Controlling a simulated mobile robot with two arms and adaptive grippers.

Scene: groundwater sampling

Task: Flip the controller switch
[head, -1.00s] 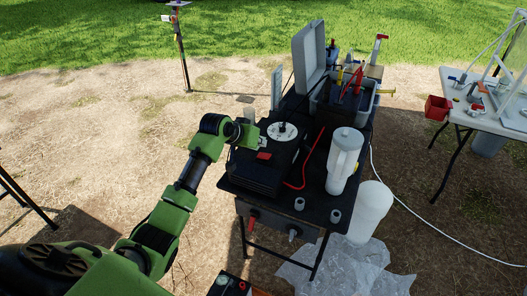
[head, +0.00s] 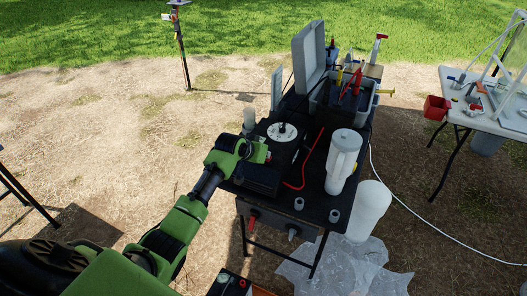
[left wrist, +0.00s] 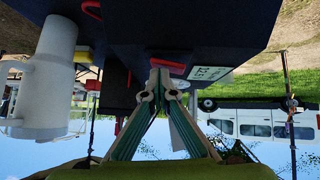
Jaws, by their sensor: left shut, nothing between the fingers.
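The black box (head: 262,180) that looks like the controller lies on the near left part of the black table, with a white disc (head: 282,131) on or just behind it. My left gripper (head: 266,154) is at the box's upper left side in the head view and hides part of its top. In the left wrist view the left gripper (left wrist: 160,78) has its fingertips together and empty. They are close to a red part (left wrist: 168,67), possibly the switch, on a dark surface; I cannot tell whether they touch it. My right gripper is not in view.
A white jug (head: 342,163) stands right of the box, with a red cable (head: 302,176) between them. A grey case (head: 307,56) stands open behind. A white cylinder (head: 249,119) is just beyond my gripper. A second table (head: 497,118) is at the right.

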